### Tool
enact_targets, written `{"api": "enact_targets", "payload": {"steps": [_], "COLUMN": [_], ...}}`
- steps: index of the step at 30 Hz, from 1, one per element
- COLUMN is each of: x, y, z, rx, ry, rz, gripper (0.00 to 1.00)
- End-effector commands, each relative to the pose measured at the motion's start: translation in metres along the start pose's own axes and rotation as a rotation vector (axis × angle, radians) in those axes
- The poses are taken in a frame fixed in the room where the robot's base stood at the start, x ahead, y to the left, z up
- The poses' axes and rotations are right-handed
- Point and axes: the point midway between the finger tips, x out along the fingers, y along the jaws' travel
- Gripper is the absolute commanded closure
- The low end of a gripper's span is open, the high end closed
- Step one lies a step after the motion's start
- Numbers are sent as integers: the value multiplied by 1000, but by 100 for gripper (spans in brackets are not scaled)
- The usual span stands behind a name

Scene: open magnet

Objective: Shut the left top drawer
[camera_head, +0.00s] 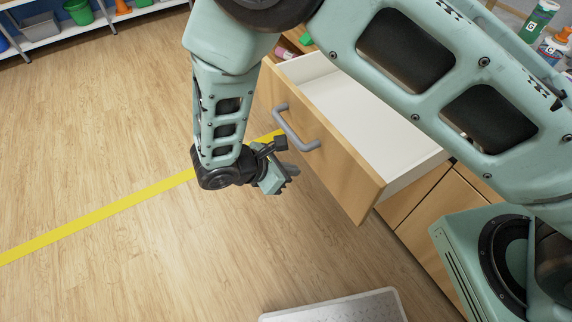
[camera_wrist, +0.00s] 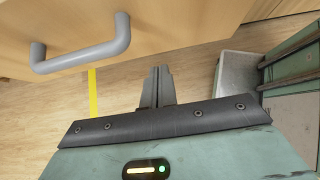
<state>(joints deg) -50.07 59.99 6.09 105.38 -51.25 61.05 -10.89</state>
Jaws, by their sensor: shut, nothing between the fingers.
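The drawer (camera_head: 362,122) is pulled well out of its wooden cabinet, and its white inside looks empty where it shows. Its wooden front carries a grey bar handle (camera_head: 296,127). The handle also shows at the upper left of the wrist view (camera_wrist: 80,52). My gripper (camera_head: 287,183) is in front of the drawer front, just below and left of the handle in the head view, and seems apart from it. Its fingers (camera_wrist: 157,88) are together with nothing between them. My arm hides part of the drawer's far side and the cabinet top.
The cabinet's lower fronts (camera_head: 440,215) are shut below the drawer. Bottles (camera_head: 540,20) stand on top at the upper right. A shelf with bins (camera_head: 40,27) is far off at the upper left. The wooden floor (camera_head: 100,130) with a yellow line is clear at left.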

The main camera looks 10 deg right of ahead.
Motion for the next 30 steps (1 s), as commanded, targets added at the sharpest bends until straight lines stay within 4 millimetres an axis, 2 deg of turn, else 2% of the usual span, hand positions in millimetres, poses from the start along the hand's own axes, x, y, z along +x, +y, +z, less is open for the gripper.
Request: {"api": "enact_targets", "payload": {"steps": [6, 8, 12, 18, 30], "x": [46, 57, 71, 84, 86], "y": [-1, -2, -1, -1, 0], "z": [2, 2, 17, 26, 27], "rx": [-1, 0, 1, 1, 1], "ry": [-2, -1, 1, 1, 2], "rz": [-4, -5, -3, -2, -1], "gripper": [100, 100, 100, 100, 100]}}
